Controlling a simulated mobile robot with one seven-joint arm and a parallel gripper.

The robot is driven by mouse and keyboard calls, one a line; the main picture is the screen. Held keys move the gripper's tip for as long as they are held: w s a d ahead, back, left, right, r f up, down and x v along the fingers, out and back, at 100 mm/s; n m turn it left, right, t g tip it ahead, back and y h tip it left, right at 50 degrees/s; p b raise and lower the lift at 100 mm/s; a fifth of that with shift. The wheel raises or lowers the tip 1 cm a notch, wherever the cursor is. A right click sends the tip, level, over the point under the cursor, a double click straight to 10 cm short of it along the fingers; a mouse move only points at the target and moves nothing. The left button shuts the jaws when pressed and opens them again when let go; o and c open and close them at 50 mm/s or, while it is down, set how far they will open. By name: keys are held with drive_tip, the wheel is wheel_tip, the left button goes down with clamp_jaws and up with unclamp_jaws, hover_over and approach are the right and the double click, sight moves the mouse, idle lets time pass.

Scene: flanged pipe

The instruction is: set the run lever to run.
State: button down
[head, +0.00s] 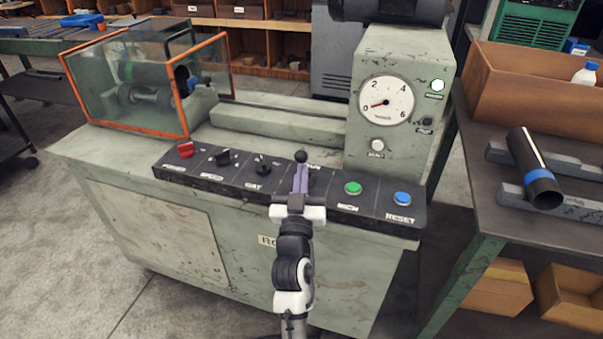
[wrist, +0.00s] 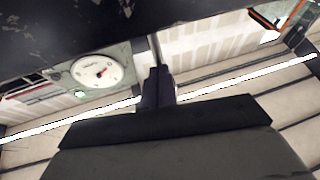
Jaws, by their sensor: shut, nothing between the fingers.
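The run lever (head: 301,156) shows as a black ball knob on the dark control panel (head: 240,182), right of two black knobs and left of the green button. Its shaft is mostly hidden behind my gripper. My gripper (head: 302,168) is shut and empty, with its purple-grey fingers pointing at the lever and their tips just below the ball. In the wrist view the closed fingers (wrist: 158,75) show at the middle, with a thin grey rod (wrist: 157,48), probably the lever shaft, just past the tips. I cannot tell whether they touch. The lever's label is hidden.
The panel also carries a red button (head: 185,149), a green button (head: 353,187) and a blue reset button (head: 402,199). A gauge (head: 386,99) reads near zero. An orange-framed guard (head: 187,100) stands at left. A bench with a pipe (head: 530,165) is at right.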

drive_tip(key=p, duration=0.2)
drive_tip(key=r+g+p, duration=0.1)
drive_tip(key=p, duration=0.1)
drive_tip(key=shift+w+d+r, duration=0.1)
drive_tip(key=shift+w+r, duration=0.15)
drive_tip(key=shift+r, duration=0.05)
drive_tip(key=shift+w+r+m+g+p, duration=0.35)
drive_tip(key=shift+g+p, duration=0.35)
drive_tip(key=shift+p, duration=0.45)
drive_tip(key=shift+w+d+p, duration=0.25)
drive_tip(key=shift+w+p, duration=0.1)
drive_tip(key=shift+p, duration=0.15)
drive_tip(key=shift+d+b+x, duration=0.15)
drive_tip(key=shift+b+x, duration=0.1)
drive_tip(key=shift+x, duration=0.6)
drive_tip(key=shift+d+b+x, duration=0.15)
drive_tip(key=shift+b+x, duration=0.1)
drive_tip(key=shift+x, duration=0.6)
drive_tip(key=shift+r, duration=0.25)
